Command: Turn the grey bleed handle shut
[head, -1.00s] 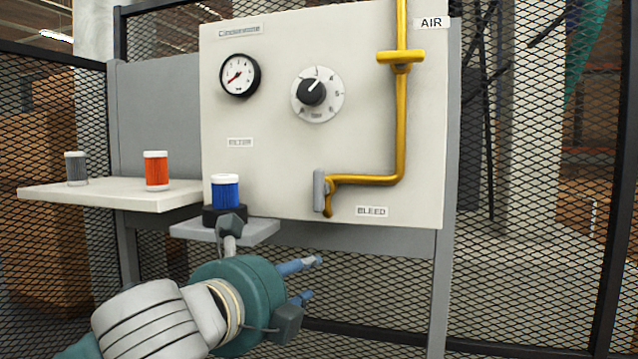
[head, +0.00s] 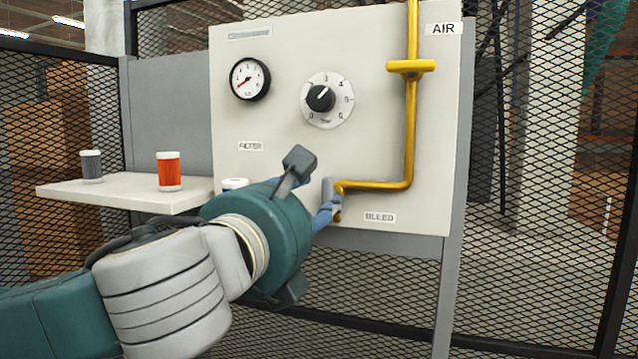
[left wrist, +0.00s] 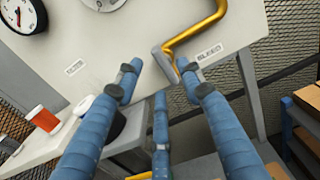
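The grey bleed handle (head: 327,190) hangs roughly upright at the lower end of the yellow pipe (head: 407,130), left of the BLEED label. In the left wrist view the handle (left wrist: 164,64) lies ahead of the fingertips, between the two upper ones. My left gripper (head: 326,212) reaches in from the lower left, its blue fingers at the handle's lower part in the head view. I cannot tell whether a finger touches the handle. My right gripper is not in view.
The white panel (head: 290,45) carries a gauge (head: 250,79), a dial (head: 320,97) and a yellow AIR valve handle (head: 411,66). A shelf (head: 120,193) at left bears a grey filter (head: 91,166) and an orange one (head: 169,171). A blue filter's white top (head: 235,184) shows behind my wrist.

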